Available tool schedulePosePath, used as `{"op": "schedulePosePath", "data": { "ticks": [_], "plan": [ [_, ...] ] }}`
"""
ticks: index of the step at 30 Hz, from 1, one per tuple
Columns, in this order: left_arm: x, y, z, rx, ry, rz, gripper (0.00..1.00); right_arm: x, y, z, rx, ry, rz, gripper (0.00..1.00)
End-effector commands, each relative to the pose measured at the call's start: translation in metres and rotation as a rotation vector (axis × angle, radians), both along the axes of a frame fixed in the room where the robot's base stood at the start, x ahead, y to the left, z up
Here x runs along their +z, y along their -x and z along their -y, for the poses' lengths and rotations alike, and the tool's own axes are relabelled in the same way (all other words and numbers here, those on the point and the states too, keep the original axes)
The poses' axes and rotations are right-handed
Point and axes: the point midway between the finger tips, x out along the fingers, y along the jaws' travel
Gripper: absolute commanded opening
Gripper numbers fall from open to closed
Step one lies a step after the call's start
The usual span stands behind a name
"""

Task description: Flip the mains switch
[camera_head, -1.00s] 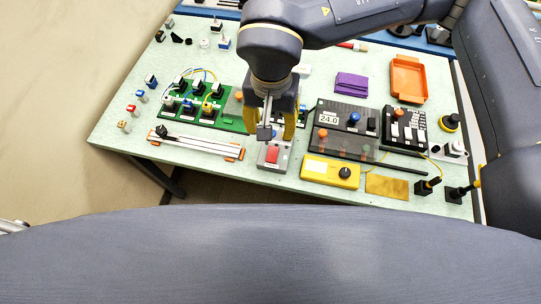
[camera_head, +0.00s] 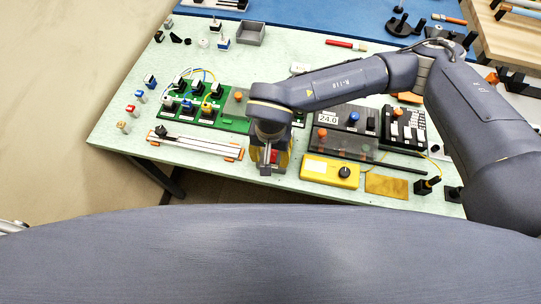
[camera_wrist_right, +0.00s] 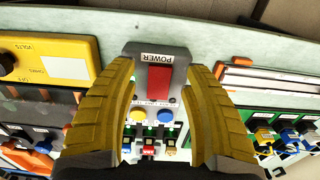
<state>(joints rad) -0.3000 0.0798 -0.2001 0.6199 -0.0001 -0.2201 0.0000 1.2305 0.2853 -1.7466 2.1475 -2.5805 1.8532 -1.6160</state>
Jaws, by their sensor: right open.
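The mains switch is a grey box with a red rocker and a label reading POWER (camera_wrist_right: 158,82). In the right wrist view it lies between the fingers of my right gripper (camera_wrist_right: 158,100). The yellow fingers are spread apart on either side of the box, and I cannot tell whether they touch it. In the head view the gripper (camera_head: 268,160) is over the switch box at the table's front edge, and my wrist hides most of the box. My left gripper is not in view.
A yellow meter (camera_head: 330,171) stands right of the switch, with a black power unit (camera_head: 345,130) behind it. A green board (camera_head: 205,110) with several plugs is at the left. A white rail with orange ends (camera_head: 195,143) lies in front of that board.

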Motion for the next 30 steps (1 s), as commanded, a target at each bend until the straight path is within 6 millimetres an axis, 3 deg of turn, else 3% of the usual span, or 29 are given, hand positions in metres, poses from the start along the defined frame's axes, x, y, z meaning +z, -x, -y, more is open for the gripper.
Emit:
{"op": "schedulePosePath", "data": {
  "ticks": [6, 17, 30],
  "plan": [
    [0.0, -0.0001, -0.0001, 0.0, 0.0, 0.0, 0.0, -0.0109, 0.0002, 0.0001, -0.001, 0.0, 0.0, 0.49],
    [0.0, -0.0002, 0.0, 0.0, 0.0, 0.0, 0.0, -0.0123, 0.0, 0.0002, -0.001, 0.0, 0.0, 0.5],
    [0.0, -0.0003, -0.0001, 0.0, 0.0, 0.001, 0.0, -0.0122, 0.0002, 0.0003, -0.001, 0.001, 0.0, 0.0]
  ]
}}
